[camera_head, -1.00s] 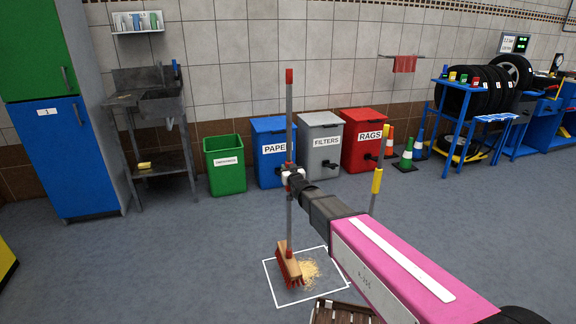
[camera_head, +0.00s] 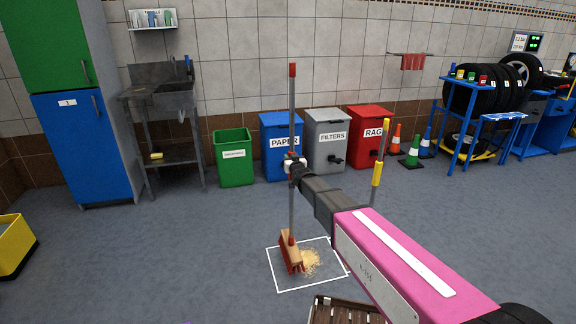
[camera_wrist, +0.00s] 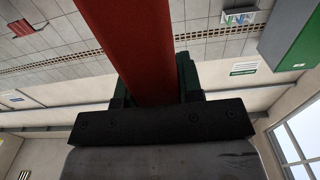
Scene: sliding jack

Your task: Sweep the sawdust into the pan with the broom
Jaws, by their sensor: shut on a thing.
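My gripper (camera_head: 294,164) is shut on the handle of the broom (camera_head: 292,120), which stands nearly upright. The handle is a grey pole with a red top. In the wrist view, a wide red length (camera_wrist: 143,45) lies between the jaws (camera_wrist: 160,95). The wooden broom head (camera_head: 289,246) with red bristles is low at the floor, inside a white outlined square (camera_head: 283,289). The pale yellow sawdust (camera_head: 312,262) lies just right of the bristles, in the same square. I cannot make out the pan; a yellow-topped pole (camera_head: 376,174) stands behind my arm, its lower end hidden.
A brown slatted wooden object (camera_head: 340,312) is at the bottom, partly cut off. A yellow box (camera_head: 14,246) stands at far left. Green (camera_head: 234,160), blue (camera_head: 282,150), grey (camera_head: 326,140) and red bins line the wall. Floor left of the square is clear.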

